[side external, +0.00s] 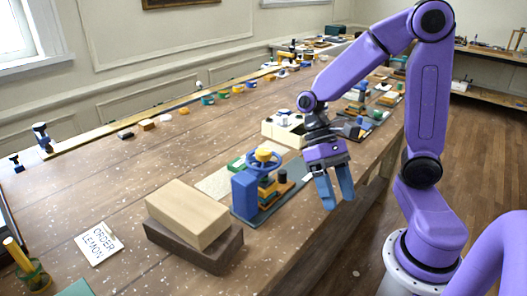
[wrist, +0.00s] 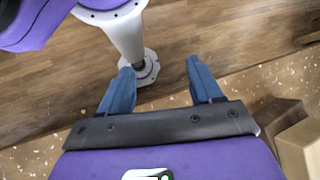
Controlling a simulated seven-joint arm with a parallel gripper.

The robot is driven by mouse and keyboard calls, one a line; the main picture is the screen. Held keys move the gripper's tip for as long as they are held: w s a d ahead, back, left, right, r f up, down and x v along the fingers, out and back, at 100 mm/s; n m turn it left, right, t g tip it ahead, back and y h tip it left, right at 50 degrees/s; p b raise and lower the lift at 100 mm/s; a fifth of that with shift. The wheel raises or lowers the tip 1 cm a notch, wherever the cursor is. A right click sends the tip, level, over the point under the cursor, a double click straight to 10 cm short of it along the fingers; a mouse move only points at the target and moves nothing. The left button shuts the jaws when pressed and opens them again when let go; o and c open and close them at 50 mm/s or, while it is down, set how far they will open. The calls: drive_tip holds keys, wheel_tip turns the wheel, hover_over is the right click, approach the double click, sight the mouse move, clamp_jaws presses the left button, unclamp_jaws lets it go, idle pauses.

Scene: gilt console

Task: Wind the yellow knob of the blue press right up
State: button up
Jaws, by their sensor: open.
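The blue press (side external: 245,192) stands on a dark board near the table's right edge in the side view. Its yellow knob (side external: 263,154) sits on top, over a blue ring-shaped part. My gripper (side external: 328,197) hangs to the right of the press, pointing down, at about the table's front edge. Its two blue fingers are apart with nothing between them. In the wrist view my gripper (wrist: 158,75) also shows open and empty, with wooden floor beyond the fingertips. The press and knob are not seen in the wrist view.
A pale wooden block on a dark brown block (side external: 222,252) lies left of the press, and the blocks also show in the wrist view (wrist: 300,145). A card (side external: 97,243) reads "ORDER LEMON". A cream box (side external: 284,130) stands behind the press. The table's left middle is mostly clear.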

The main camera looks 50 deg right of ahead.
drive_tip(key=w+d+r+m+y, duration=0.1)
drive_tip(key=w+d+m+y, duration=0.1)
drive_tip(key=w+m+y, duration=0.4)
drive_tip(key=m+t+y, duration=0.9)
drive_tip(key=m+t, duration=0.1)
drive_tip(key=m, duration=0.3)
approach(269, 149)
drive_tip(key=a, duration=0.3)
drive_tip(key=w+a, duration=0.1)
drive_tip(key=a, duration=0.3)
drive_tip(key=w+a, duration=0.1)
drive_tip(key=a, duration=0.3)
drive_tip(key=shift+a, duration=0.2)
drive_tip(key=c, duration=1)
